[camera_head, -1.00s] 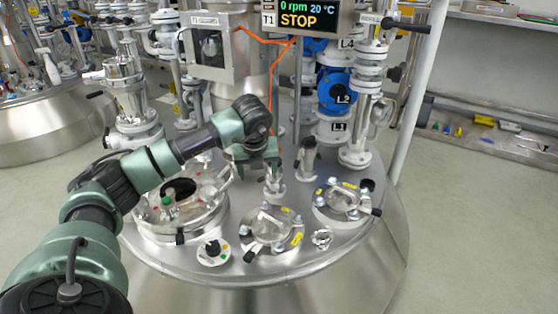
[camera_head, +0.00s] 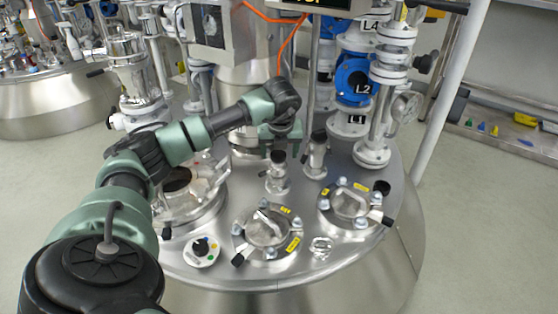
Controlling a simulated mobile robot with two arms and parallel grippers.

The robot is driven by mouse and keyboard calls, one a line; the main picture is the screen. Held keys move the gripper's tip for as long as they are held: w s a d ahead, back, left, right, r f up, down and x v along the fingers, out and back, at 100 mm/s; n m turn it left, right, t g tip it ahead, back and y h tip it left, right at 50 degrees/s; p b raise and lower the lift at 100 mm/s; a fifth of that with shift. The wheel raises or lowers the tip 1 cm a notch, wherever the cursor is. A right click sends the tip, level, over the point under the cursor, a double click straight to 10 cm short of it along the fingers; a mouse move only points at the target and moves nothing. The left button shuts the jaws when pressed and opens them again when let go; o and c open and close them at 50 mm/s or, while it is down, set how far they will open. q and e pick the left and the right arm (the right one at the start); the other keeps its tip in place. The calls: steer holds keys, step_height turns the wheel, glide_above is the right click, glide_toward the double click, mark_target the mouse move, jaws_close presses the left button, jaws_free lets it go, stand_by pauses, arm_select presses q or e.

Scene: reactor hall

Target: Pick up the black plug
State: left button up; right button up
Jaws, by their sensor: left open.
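My left gripper (camera_head: 280,146) is open. My right gripper is not in view.
Two round clamped glass ports (camera_head: 267,230) (camera_head: 350,203) lie in front and to the right. A small round control knob (camera_head: 202,250) is at front left. An open port (camera_head: 178,184) lies under my left arm. Blue-and-white valves (camera_head: 354,80) and pipes stand behind.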

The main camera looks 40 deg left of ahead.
arm_select(q)
steer(key=b+x, duration=0.1)
steer(key=x, duration=0.3)
steer(key=shift+s+f+b, duration=0.15)
steer(key=shift+b, duration=0.15)
steer(key=shift+c, duration=0.7)
jaws_close()
